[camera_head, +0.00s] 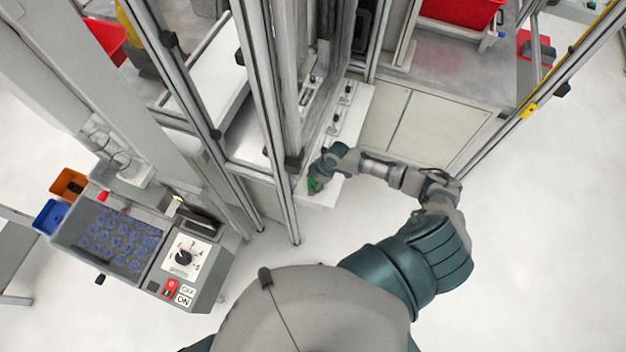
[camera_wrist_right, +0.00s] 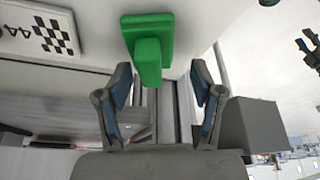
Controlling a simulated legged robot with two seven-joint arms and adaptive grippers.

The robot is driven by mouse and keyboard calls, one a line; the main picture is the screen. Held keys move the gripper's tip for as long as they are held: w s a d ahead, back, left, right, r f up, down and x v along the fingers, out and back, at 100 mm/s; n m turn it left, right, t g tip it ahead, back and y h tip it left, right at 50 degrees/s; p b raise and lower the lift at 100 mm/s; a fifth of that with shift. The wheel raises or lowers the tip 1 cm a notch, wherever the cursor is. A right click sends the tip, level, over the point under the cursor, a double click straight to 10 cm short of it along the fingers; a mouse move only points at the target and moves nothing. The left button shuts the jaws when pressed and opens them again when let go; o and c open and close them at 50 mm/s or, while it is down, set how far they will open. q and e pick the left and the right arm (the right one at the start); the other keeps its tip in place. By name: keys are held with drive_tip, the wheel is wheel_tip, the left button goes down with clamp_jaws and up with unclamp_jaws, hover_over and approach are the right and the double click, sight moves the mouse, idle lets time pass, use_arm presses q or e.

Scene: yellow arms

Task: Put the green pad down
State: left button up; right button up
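The green pad (camera_wrist_right: 148,45) is a flat green plate with a block-shaped stem. In the right wrist view it is at the top, against a pale surface. My right gripper (camera_wrist_right: 161,72) has its two fingers spread apart. The stem's near end shows between the fingertips, nearer the left finger, with visible gaps on both sides. In the head view the pad (camera_head: 313,186) is a small green spot at my right gripper (camera_head: 318,178), by the front end of a white ledge (camera_head: 322,197). The gripper partly hides it there. My left gripper is not in view.
Metal frame posts (camera_head: 270,120) stand just left of the right gripper. A control box (camera_head: 185,262) with a dial and a tray of blue parts (camera_head: 120,240) is at lower left. A checkered marker plate (camera_wrist_right: 45,32) lies near the pad. Open floor (camera_head: 350,225) is in front.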

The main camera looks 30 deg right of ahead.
drive_tip(key=shift+f, duration=0.15)
drive_tip(key=shift+d+b, duration=0.15)
drive_tip(key=shift+b, duration=0.25)
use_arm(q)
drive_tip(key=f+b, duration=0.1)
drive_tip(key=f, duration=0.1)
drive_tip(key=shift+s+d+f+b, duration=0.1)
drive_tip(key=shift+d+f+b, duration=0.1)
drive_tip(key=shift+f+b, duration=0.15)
use_arm(e)
drive_tip(key=v, duration=1.7)
drive_tip(key=shift+d, duration=0.35)
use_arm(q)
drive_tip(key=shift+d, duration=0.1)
use_arm(e)
drive_tip(key=shift+d, duration=0.1)
